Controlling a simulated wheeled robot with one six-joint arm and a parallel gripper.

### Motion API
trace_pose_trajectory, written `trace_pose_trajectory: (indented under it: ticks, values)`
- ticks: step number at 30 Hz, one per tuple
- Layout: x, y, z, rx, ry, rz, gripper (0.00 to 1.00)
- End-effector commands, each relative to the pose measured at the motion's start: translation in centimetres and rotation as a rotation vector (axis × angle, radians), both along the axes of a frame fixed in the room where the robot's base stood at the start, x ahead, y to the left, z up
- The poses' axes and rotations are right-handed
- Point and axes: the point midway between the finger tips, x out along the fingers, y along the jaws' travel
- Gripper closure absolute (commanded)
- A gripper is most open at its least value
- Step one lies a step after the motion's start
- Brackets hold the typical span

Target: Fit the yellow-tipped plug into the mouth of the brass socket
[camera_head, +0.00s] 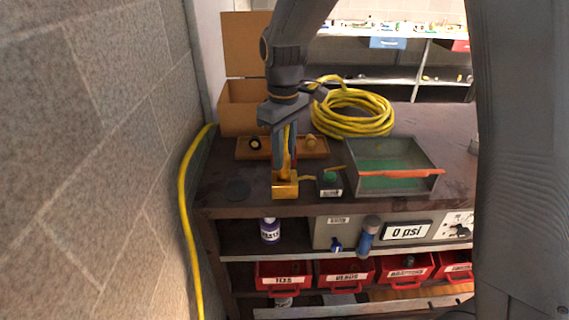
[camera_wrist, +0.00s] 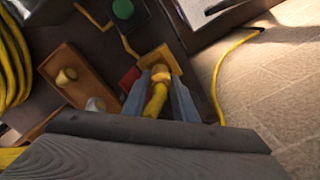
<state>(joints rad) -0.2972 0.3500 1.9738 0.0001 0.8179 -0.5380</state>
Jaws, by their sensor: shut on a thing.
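The brass socket (camera_head: 286,189) is a square gold-coloured block near the front edge of the dark bench. In the wrist view its far part (camera_wrist: 153,58) shows just beyond my fingertips. My gripper (camera_head: 285,168) points down directly above it, shut on the yellow plug (camera_wrist: 156,98). The plug stands between the two grey fingers, its paler end towards the socket. The fingers and plug cover the socket's mouth, so I cannot tell whether the tip is inside or only over it. In the head view the plug is mostly hidden by the fingers.
A wooden tray (camera_head: 281,154) with small knobs lies behind the gripper. Right of the socket are a green-topped block (camera_head: 330,183) and a green metal tray (camera_head: 380,180) with an orange bar. A yellow hose coil (camera_head: 353,113) lies behind. A rough wall (camera_head: 95,150) stands left.

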Motion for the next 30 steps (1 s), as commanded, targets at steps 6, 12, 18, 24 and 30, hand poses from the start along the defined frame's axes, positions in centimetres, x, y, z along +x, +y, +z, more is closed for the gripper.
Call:
trace_pose_trajectory:
  ticks: [6, 12, 18, 24, 30]
  values:
    - [-0.1, -0.1, -2.8, -0.001, 0.002, -0.002, 1.00]
    - [0.0, -0.1, -3.6, 0.000, -0.001, -0.002, 1.00]
    - [0.0, -0.1, -3.7, 0.001, -0.001, -0.002, 1.00]
    - [0.0, -0.1, -3.8, 0.000, 0.000, -0.002, 0.67]
    - [0.0, -0.1, -3.8, 0.000, 0.000, -0.002, 0.67]
